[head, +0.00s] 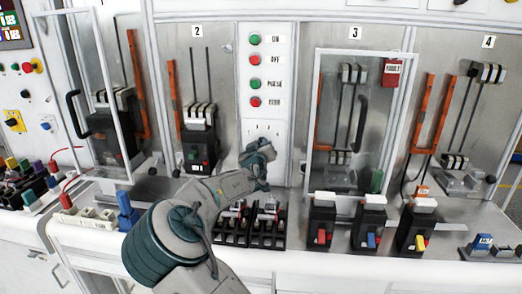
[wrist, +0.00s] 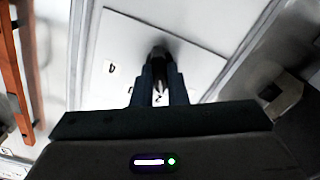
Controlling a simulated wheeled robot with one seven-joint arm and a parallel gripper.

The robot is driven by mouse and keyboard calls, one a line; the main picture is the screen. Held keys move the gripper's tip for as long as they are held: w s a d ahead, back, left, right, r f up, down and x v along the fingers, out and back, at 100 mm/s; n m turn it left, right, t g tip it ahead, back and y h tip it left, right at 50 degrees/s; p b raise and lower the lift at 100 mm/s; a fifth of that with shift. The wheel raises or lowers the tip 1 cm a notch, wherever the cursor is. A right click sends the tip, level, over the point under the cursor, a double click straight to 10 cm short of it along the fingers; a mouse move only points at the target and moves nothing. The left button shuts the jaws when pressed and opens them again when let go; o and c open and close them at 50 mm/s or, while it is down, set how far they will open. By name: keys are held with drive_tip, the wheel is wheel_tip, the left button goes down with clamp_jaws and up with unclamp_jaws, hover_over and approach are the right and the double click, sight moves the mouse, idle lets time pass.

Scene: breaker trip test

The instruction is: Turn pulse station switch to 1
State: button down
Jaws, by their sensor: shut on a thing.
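The switch is a dark knob (wrist: 158,52) on a white plate (wrist: 190,40) in the wrist view. My gripper (wrist: 159,75) has its two dark fingers close together on this knob, shut on it. Small black marks show on the plate left of and below the knob, too blurred to read surely. In the head view my gripper (head: 262,153) is against the lower part of the white station panel (head: 263,112), between bays 2 and 3. There my gripper hides the knob, and its pointing direction cannot be told.
Green and red buttons (head: 255,86) line the panel above my gripper. A glass door (head: 325,95) stands on the right and another (head: 100,100) on the left. Black breaker blocks (head: 268,222) sit on the bench below, with more breakers (head: 368,228) to the right.

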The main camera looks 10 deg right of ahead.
drive_tip(key=shift+a+f+n+b, duration=0.1)
drive_tip(key=shift+a+n+b, duration=0.05)
drive_tip(key=shift+n+b, duration=3)
drive_tip(key=c, duration=1.4)
unclamp_jaws()
drive_tip(key=shift+c, duration=0.2)
drive_tip(key=b+v, duration=0.2)
drive_tip(key=v, duration=1.1)
drive_tip(key=shift+s, duration=0.35)
drive_tip(key=shift+a, duration=0.15)
